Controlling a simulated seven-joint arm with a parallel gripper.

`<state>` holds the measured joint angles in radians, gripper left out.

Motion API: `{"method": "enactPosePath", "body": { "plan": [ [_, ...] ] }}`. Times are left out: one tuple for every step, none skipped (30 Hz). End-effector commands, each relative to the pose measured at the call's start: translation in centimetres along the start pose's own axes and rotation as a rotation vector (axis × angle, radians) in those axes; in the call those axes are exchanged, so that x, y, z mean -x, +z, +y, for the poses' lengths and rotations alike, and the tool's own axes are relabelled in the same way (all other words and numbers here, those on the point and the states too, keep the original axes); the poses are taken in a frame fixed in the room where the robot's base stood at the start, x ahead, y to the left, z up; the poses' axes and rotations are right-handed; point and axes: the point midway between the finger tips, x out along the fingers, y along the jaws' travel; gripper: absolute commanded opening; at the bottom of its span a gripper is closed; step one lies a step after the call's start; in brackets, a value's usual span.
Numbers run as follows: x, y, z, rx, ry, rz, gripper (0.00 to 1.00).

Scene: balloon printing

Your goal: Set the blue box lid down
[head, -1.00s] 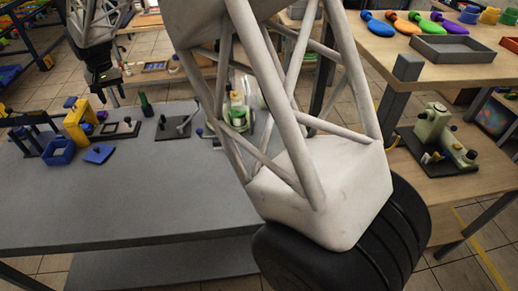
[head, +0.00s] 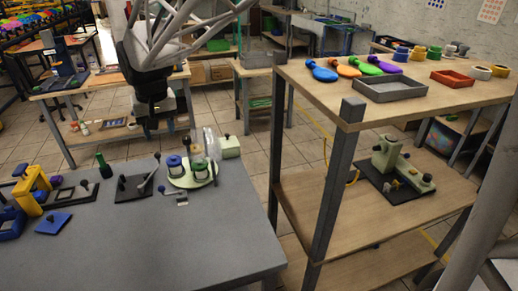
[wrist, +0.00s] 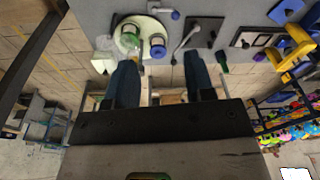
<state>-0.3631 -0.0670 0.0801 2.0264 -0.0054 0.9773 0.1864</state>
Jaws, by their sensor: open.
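The blue box lid (head: 53,223), a flat blue square with a dark knob, lies on the grey table beside the blue box (head: 12,224), in the head view's lower left. The box is partly cut off by the frame's edge. My gripper (head: 151,121) points down beyond the table's far edge, up and to the right of the lid. In the wrist view my gripper (wrist: 162,82) has its two dark blue fingers spread apart with nothing between them.
A yellow frame (head: 30,195) stands close behind the lid. A dark plate with a lever (head: 135,187) and a pale green round stand (head: 193,176) with jars are farther right. The front and middle of the grey table (head: 170,245) are clear. A wooden shelf (head: 400,95) stands at right.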

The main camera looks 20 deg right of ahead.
Motion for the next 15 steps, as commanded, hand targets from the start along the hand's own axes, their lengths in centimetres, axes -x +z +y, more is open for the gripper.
{"method": "enactPosePath", "body": {
  "plan": [
    [0.5,1.3,1.2,-0.009,0.001,0.005,0.49],
    [0.6,1.9,1.9,-0.014,0.002,0.007,0.49],
    [0.9,2.8,2.7,-0.02,0.003,0.011,0.49],
    [1.1,3.5,3.3,-0.025,0.004,0.013,0.49],
    [1.2,4.2,3.9,-0.029,0.005,0.015,0.49],
    [1.4,5.1,4.7,-0.036,0.006,0.019,0.49],
    [1.6,5.8,5.2,-0.039,0.007,0.021,0.49],
    [1.7,6.6,5.7,-0.043,0.008,0.024,0.49],
    [1.9,7.5,6.5,-0.049,0.009,0.027,0.49],
    [2.0,8.2,7.0,-0.054,0.01,0.03,0.49],
    [2.1,9.0,7.5,-0.058,0.011,0.031,0.49],
    [2.3,10.0,8.1,-0.064,0.013,0.036,0.49],
    [2.3,10.7,8.6,-0.069,0.014,0.037,0.49],
    [2.4,11.4,9.1,-0.073,0.015,0.04,0.49],
    [2.5,12.5,9.7,-0.078,0.016,0.043,0.49]
  ]
}}
